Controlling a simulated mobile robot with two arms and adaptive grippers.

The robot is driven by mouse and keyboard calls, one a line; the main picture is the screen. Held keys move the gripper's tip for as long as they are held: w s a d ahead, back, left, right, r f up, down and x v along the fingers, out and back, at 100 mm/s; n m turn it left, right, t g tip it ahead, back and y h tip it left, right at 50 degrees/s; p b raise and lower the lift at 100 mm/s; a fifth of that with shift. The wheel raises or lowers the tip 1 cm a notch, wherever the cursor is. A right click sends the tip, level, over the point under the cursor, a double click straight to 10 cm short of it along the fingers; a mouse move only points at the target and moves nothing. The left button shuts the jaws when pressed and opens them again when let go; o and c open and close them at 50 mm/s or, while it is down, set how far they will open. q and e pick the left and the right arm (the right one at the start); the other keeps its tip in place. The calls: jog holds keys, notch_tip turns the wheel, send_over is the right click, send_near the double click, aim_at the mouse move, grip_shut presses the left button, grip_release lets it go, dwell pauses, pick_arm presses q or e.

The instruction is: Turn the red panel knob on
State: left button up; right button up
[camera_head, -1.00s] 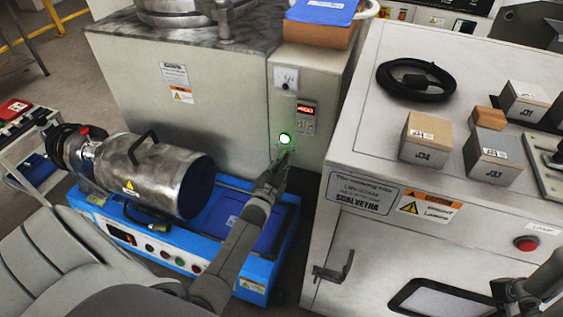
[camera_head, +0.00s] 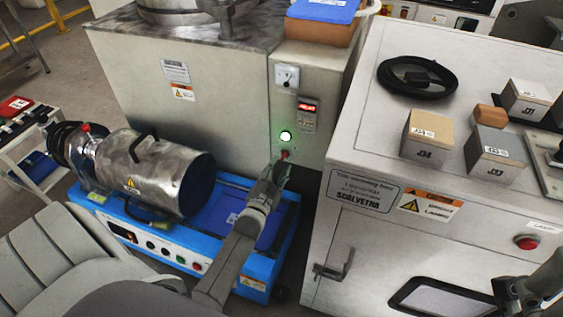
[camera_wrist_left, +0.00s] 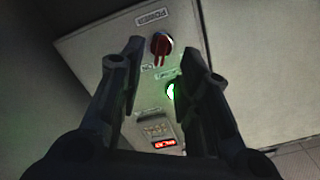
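The red knob (camera_head: 285,154) is on the front panel of the grey machine, below a lit green light (camera_head: 286,136). In the left wrist view the knob (camera_wrist_left: 161,44) shows beside a "POWER" label, between the spread fingertips and beyond them. My left gripper (camera_head: 277,171) is just in front of and below the knob in the head view. Its fingers are open with nothing between them, and they do not appear to touch the knob. My right gripper (camera_head: 522,298) is partly visible at the lower right; its finger opening is unclear.
A lit red display (camera_head: 307,108) and a gauge (camera_head: 286,76) are higher on the panel. A blue bench unit (camera_head: 262,268) with a metal cylinder (camera_head: 160,175) lies below left. A white cabinet (camera_head: 350,130) with several blocks stands close on the right.

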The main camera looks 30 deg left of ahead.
pick_arm(q)
jog(key=v, duration=0.7)
jog(key=shift+s, duration=0.4)
jog(key=shift+d, duration=0.1)
